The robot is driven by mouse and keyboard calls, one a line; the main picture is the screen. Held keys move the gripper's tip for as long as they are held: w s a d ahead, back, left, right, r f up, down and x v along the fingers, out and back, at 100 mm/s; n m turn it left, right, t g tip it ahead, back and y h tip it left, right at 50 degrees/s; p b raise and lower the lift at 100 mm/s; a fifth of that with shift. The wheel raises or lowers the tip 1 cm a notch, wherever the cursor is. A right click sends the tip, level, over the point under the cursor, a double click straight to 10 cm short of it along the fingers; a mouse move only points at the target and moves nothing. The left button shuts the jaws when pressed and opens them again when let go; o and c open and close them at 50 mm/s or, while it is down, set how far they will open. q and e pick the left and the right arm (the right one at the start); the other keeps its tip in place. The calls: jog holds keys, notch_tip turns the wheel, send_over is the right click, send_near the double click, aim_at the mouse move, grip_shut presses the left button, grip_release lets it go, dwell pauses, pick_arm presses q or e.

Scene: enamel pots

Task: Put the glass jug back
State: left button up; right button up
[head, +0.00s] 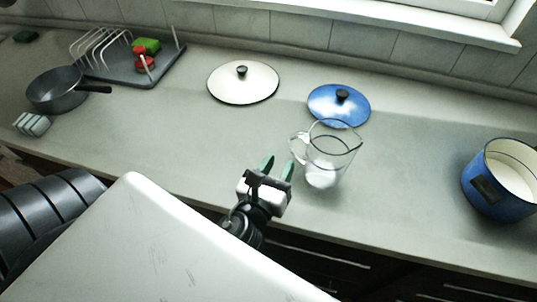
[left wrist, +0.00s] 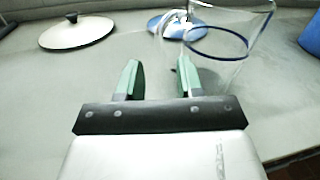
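The clear glass jug (head: 325,160) stands upright on the counter, with its handle towards the left. My left gripper (head: 279,166) is open just left of the jug, near its handle, with nothing between the fingers. In the left wrist view, the green-tipped fingers (left wrist: 157,80) are spread apart, and the jug (left wrist: 228,62) is ahead and to the right. The right finger overlaps the jug's edge in that view; I cannot tell whether they touch. My right gripper is not in view.
A blue lid (head: 322,106) lies just behind the jug, a white lid (head: 243,88) further left. A blue pot (head: 498,186) stands at right. A grey pan (head: 52,92) and a dish rack (head: 165,68) are at far left. The counter (head: 400,185) is clear between jug and pot.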

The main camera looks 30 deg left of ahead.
pick_arm(q)
jog(key=s, duration=0.1)
jog(key=s+b, duration=0.1)
jog(key=s, duration=0.2)
jog(key=shift+s+d+f, duration=0.1)
jog(key=shift+d+f, duration=0.1)
jog(key=shift+d, duration=0.05)
jog(key=shift+s+r+b, duration=0.2)
jog(key=shift+s+b, duration=0.1)
jog(key=shift+s, duration=0.2)
